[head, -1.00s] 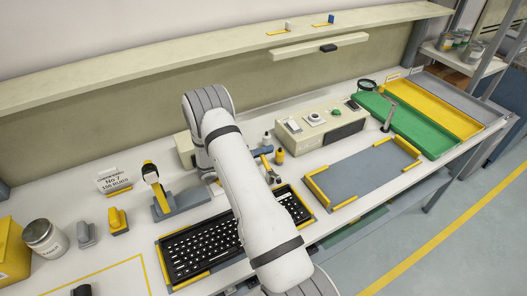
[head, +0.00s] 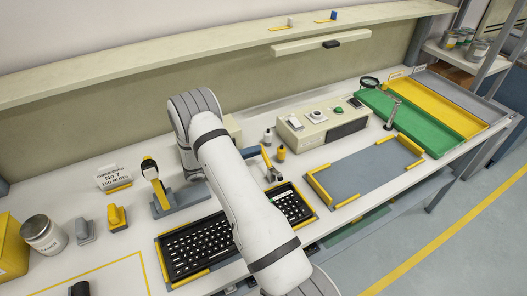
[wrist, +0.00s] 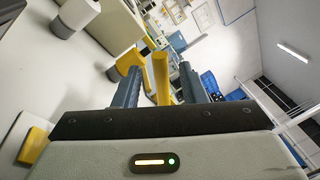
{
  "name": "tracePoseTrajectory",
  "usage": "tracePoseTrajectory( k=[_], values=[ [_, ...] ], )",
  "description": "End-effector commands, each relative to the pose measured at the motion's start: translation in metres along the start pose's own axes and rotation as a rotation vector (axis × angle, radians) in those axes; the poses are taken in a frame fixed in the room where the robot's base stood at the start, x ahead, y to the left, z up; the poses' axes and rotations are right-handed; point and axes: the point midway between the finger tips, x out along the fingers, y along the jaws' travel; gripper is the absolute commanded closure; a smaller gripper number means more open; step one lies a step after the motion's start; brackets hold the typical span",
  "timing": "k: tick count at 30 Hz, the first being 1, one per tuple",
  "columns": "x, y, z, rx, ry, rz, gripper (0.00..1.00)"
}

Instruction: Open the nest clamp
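The nest clamp (head: 272,172) stands at the back edge of the keyboard nest, with its yellow lever (head: 266,157) raised. The black keyboard (head: 195,246) lies in the nest, partly covered by my arm. My gripper's blue-grey fingers (head: 250,152) show just left of the lever in the head view; the rest is hidden behind my arm. In the wrist view my gripper (wrist: 160,88) is open. The yellow lever (wrist: 161,75) shows between its two fingers, with a visible gap on each side. I cannot tell whether it is within the fingers' depth or beyond them.
Small bottles (head: 281,152) stand just behind the clamp. A beige control box (head: 322,122) is behind to the right. An empty grey tray with yellow corners (head: 365,172) lies on the right. A stand with a yellow-and-black tool (head: 155,180) is on the left.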

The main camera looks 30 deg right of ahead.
Motion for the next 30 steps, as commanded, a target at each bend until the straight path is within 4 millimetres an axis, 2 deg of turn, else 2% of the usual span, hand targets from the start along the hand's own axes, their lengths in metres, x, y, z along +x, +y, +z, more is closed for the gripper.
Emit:
tracePoseTrajectory(
  k=[3,6,15,20,25,30],
  values=[
    [-0.018,0.002,-0.001,0.002,-0.001,0.001,0.62],
    [-0.025,0.001,0.000,0.001,0.000,0.000,0.62],
    [-0.028,0.000,0.000,0.000,0.002,-0.001,0.62],
    [-0.027,-0.004,0.001,0.015,0.014,0.005,0.74],
    [-0.020,-0.029,0.004,0.112,0.098,0.047,0.88],
    [-0.011,-0.078,0.000,0.324,0.284,0.123,1.00]
  ],
)
